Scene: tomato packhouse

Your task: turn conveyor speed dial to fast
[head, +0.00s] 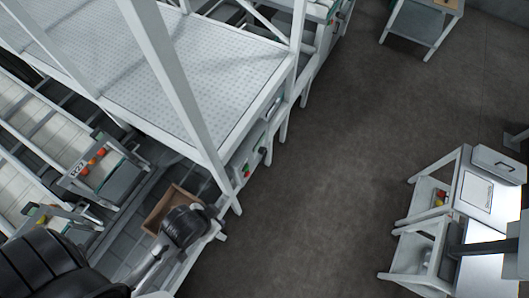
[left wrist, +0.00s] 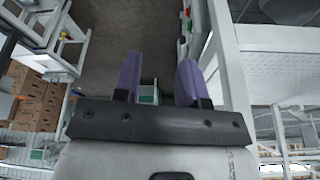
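A control panel (head: 247,160) is on the side of the white machine frame in the head view. It carries a dark round knob (head: 262,151) and small red and green buttons (head: 246,171). The knob is too small to read its setting. In the left wrist view, red and green spots (left wrist: 187,13) show on a pale panel at the top, beyond the fingers. My left gripper (left wrist: 160,80) is open and empty, its two purple fingers apart and clear of the panel. Its fingers cannot be made out in the head view. My right gripper is not in view.
A perforated white table (head: 205,65) with upright posts stands above the panel. A brown open box (head: 158,212) lies low at the left. A white bench (head: 484,190) stands at right. The dark floor (head: 330,170) between is clear. Cardboard boxes (left wrist: 35,95) show in the left wrist view.

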